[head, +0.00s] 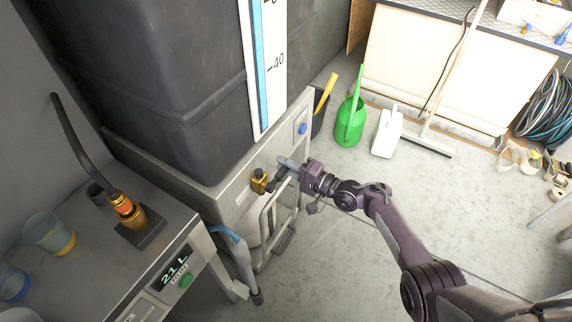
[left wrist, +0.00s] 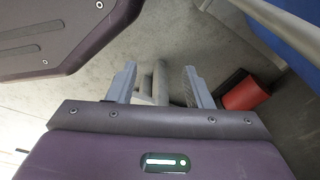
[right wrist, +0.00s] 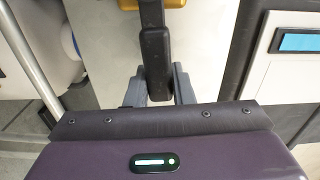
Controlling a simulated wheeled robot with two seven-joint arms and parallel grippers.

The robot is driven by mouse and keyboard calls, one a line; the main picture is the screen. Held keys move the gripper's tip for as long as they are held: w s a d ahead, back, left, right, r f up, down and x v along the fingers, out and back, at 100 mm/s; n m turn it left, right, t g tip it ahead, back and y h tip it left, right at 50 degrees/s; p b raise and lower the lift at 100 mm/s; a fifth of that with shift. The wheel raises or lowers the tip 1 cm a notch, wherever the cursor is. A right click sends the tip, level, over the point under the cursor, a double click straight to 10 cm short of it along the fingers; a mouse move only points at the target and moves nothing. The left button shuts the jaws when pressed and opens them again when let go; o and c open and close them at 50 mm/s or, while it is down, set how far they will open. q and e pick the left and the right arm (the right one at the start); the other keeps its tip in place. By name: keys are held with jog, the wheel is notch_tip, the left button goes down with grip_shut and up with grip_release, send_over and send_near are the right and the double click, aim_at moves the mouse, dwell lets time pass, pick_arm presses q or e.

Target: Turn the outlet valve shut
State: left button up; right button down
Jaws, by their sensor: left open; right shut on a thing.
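The outlet valve (head: 259,181) is a brass body low on the front of the grey tank's base in the head view. Its dark lever (right wrist: 155,50) hangs down from the brass part (right wrist: 151,4) in the right wrist view. My right gripper (head: 284,168) is at the valve, and its two fingers (right wrist: 159,86) are shut on the lever's lower end. The fingers partly cover the lever in the head view. My left gripper (left wrist: 163,88) shows only in its own wrist view, open and empty above the floor.
A metal tube frame (head: 268,225) stands just below the valve. A bench (head: 205,262) with a 21 L display (head: 174,272) is at the left. A green watering can (head: 350,122) and a white jug (head: 387,133) stand behind on the floor. Open floor lies at the right.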

pick_arm(q)
jog(key=shift+w+r, duration=0.1)
jog(key=shift+w, duration=0.15)
pick_arm(e)
jog(key=shift+f+m, duration=0.35)
jog(key=shift+m, duration=0.05)
jog(key=c, duration=1.2)
grip_release()
jog(key=shift+c, duration=0.2)
jog(key=shift+d, duration=0.1)
jog(key=shift+s+d, duration=0.3)
pick_arm(q)
jog(key=s, duration=0.1)
jog(key=s+p, duration=0.1)
jog(key=s+f, duration=0.1)
jog(key=shift+a, duration=0.25)
pick_arm(e)
jog(key=v, duration=0.7)
